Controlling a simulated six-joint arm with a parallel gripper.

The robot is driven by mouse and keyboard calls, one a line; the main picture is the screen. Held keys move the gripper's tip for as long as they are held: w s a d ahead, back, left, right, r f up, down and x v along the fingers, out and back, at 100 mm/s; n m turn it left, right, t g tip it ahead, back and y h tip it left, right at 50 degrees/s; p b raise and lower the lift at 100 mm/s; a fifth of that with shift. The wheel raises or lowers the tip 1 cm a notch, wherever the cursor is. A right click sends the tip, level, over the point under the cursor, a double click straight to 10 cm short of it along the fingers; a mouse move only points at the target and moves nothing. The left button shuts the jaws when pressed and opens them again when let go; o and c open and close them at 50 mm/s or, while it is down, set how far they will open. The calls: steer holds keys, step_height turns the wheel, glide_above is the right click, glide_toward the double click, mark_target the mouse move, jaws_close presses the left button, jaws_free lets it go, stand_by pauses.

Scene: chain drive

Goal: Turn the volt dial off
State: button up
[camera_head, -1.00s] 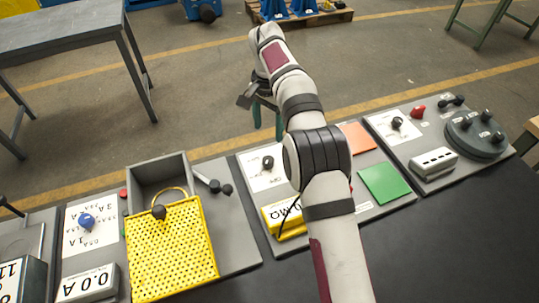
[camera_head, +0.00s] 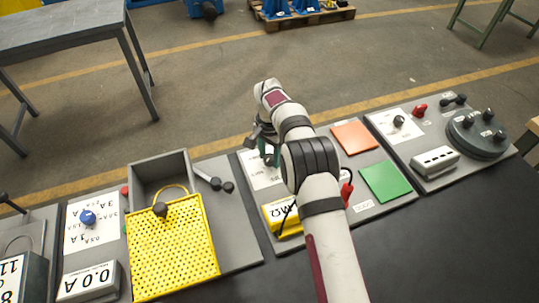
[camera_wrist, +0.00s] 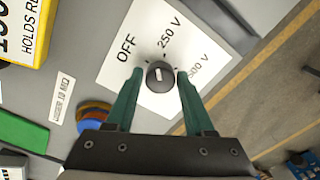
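The volt dial (camera_wrist: 160,76) is a round dark knob on a white card (camera_wrist: 122,72) marked OFF, 250 V and 500 V. A short white mark shows on the knob; it seems to point up, roughly toward 250 V. My gripper (camera_wrist: 160,75) is open, with one green finger on each side of the knob. Small gaps seem to show between fingertips and knob; I cannot tell whether they touch. In the head view my gripper (camera_head: 269,152) is at the same card (camera_head: 258,176), and the knob is mostly hidden behind it.
A yellow meter box (camera_head: 281,218) stands in front of the card. A red plug (camera_head: 347,190), an orange pad (camera_head: 354,136) and a green pad (camera_head: 387,181) are to the right. A yellow perforated cover (camera_head: 170,250) is on the left panel.

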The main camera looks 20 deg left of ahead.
jaws_close()
steer(key=shift+n, duration=0.3)
steer(key=n, duration=0.3)
steer(key=shift+n, duration=0.4)
steer(key=n, duration=0.4)
steer(key=shift+n, duration=0.3)
steer(key=shift+o, duration=2)
jaws_free()
